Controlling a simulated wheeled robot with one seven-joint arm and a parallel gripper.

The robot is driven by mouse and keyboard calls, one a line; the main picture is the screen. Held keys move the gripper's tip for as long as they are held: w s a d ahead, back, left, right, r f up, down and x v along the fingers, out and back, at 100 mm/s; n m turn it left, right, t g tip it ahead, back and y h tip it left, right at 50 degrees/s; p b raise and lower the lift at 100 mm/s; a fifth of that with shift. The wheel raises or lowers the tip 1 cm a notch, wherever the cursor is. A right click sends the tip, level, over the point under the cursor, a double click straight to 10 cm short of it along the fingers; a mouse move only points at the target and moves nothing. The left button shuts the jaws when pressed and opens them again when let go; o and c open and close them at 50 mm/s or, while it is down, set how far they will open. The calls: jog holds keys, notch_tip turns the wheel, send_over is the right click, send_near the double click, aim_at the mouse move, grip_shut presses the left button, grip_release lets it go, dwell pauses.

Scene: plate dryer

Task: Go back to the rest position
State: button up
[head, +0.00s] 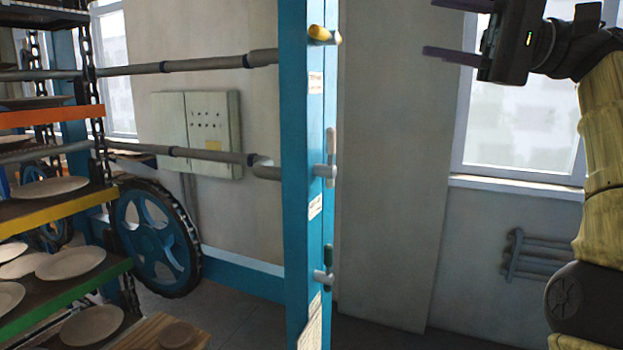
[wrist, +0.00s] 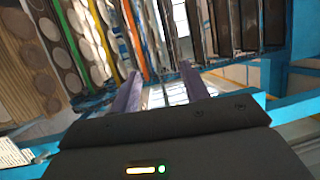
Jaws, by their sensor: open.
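My gripper (head: 449,36) is at the top right of the head view, raised in front of the wall and window. Its two purple fingers point left and are apart, with nothing between them. In the wrist view my gripper (wrist: 160,85) also shows its fingers spread and empty, with the plate dryer's shelves beyond them. My arm comes down along the right edge of the head view. The plate dryer (head: 305,200) has a blue frame post in the middle of the head view, well apart from my gripper.
Shelves with plates (head: 70,262) fill the left side. A blue wheel (head: 155,238) and grey rails (head: 190,64) join the frame. Levers (head: 329,170) stick out from the post. A grey control box (head: 207,135) is on the wall. Free room lies between post and arm.

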jog(key=w+a+f+m+t+h, duration=0.25)
jog(key=w+a+f, duration=0.25)
jog(key=w+f, duration=0.35)
jog(key=w+a+f+m+t+h, duration=0.2)
jog(key=w+a+f+m+h, duration=0.25)
jog(key=w+f, duration=0.45)
notch_tip(320, 180, down, 20)
jog(key=s+f+h, duration=0.1)
jog(key=s+h, duration=0.1)
jog(key=h, duration=0.3)
jog(key=s+d+f+n+g+h, duration=0.1)
jog(key=s+d+f+n+h, duration=0.2)
jog(key=s+f, duration=0.9)
jog(key=s+d+f+n+g+h, duration=0.2)
jog(key=s+d+f+n+h, duration=0.2)
jog(key=s+f, duration=0.7)
notch_tip(320, 180, down, 3)
jog(key=shift+s+d+n, duration=0.2)
jog(key=shift+s+n, duration=0.2)
jog(key=shift+g, duration=0.25)
